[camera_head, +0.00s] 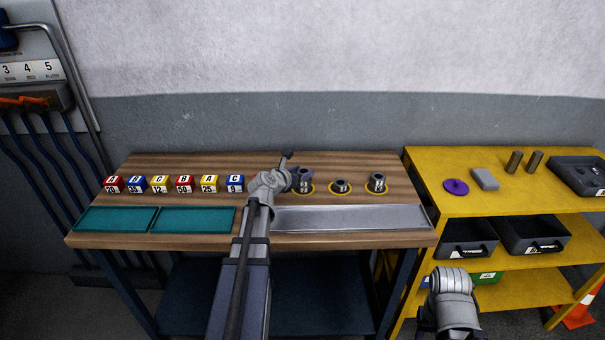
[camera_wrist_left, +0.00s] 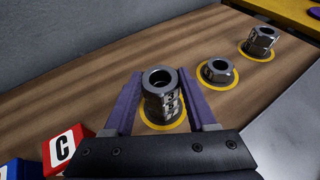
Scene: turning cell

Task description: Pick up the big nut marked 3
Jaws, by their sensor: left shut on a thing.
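The big nut marked 3 (camera_wrist_left: 158,82) is a dark metal nut with a round hole, on top of a stack at the left yellow ring; its 3 faces the left wrist camera. The stack also shows in the head view (camera_head: 305,186), partly behind my gripper. My left gripper (camera_head: 302,173) has its purple fingers on either side of the top nut and is shut on it. In the left wrist view the gripper (camera_wrist_left: 159,88) shows with the nut between its fingers. At least one more marked nut (camera_wrist_left: 162,110) is directly below. My right gripper is not visible.
A single nut (camera_head: 341,186) stands on the middle ring, and a stack (camera_head: 377,182) on the right ring. Several lettered cubes (camera_head: 183,184) stand to the left. Teal mats (camera_head: 115,218) and a bare metal strip (camera_head: 350,217) lie in front. A yellow shelf (camera_head: 425,180) is at right.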

